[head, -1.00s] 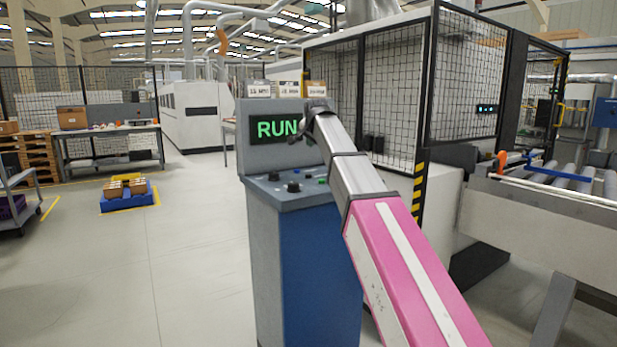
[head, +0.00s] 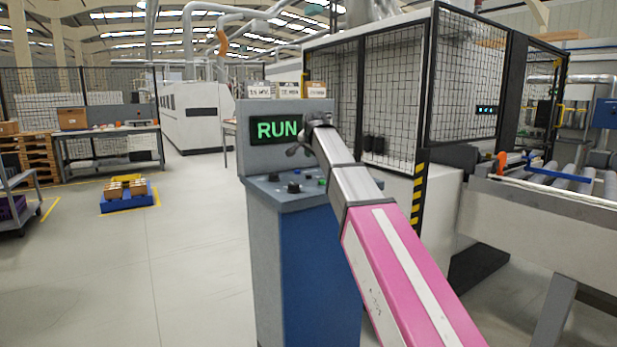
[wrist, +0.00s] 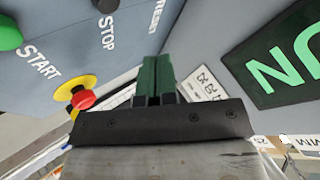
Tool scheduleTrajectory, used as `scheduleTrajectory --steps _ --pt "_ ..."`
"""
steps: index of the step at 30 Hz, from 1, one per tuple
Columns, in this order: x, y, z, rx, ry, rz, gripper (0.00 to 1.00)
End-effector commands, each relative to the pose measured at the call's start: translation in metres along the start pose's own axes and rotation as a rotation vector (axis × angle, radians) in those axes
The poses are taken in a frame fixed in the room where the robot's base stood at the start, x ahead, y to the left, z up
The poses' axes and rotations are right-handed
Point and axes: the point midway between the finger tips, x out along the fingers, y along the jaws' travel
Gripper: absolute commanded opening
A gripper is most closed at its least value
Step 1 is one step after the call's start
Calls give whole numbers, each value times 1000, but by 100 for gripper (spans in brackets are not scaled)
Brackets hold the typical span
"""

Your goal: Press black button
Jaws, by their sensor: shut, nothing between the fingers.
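In the wrist view a black button (wrist: 106,4) sits at the top edge beside the word STOP, partly cut off by the frame. A green button (wrist: 8,34) lies to its left by the word START. My gripper (wrist: 157,62) is shut and empty, its dark green fingers together, apart from the black button. In the head view my gripper (head: 293,151) is above the console's sloping panel, in front of the RUN screen (head: 276,130). Two dark controls (head: 293,187) show on the panel below it; I cannot tell there which is the STOP button.
A red mushroom button (wrist: 82,98) on a yellow base is left of my fingers in the wrist view. The blue-grey console (head: 300,260) stands before a fenced machine (head: 395,90). A roller conveyor (head: 560,185) is at the right. The floor at left is largely clear.

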Motion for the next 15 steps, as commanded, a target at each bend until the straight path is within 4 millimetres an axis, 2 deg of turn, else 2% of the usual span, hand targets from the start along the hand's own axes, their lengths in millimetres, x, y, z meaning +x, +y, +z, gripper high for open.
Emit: scheduleTrajectory --steps 9,15 --pt "27 21 21 0 -1 2 0" --pt "34 25 24 0 0 0 0"
